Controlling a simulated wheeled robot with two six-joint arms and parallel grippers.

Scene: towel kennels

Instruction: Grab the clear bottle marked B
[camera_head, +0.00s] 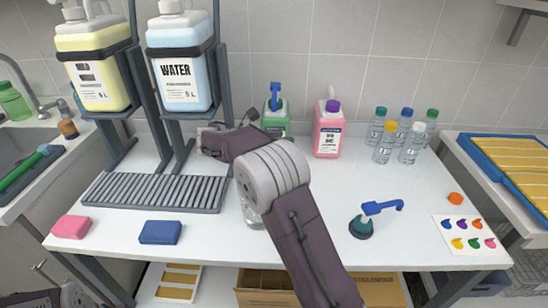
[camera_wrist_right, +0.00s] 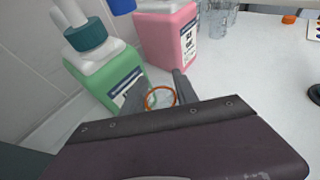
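My right gripper (camera_wrist_right: 157,88) has its two fingers apart. In the right wrist view an orange ring (camera_wrist_right: 161,98) with clear material shows between them; I cannot tell whether they touch it. In the head view this gripper is at the back, left of the green jug (camera_head: 275,118), largely hidden by its own wrist. A clear container (camera_head: 250,213) stands on the table, mostly hidden behind my right arm. Several small clear bottles (camera_head: 384,143) with coloured caps stand at the back right. No B mark is readable. My left gripper (camera_head: 42,272) barely shows at the lower left.
A pink jug (camera_head: 328,138) stands right of the green one. Two large jugs, one labelled WATER (camera_head: 180,75), sit in a rack over a slatted tray (camera_head: 155,193). Pink (camera_head: 71,227) and blue (camera_head: 160,232) sponges lie in front.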

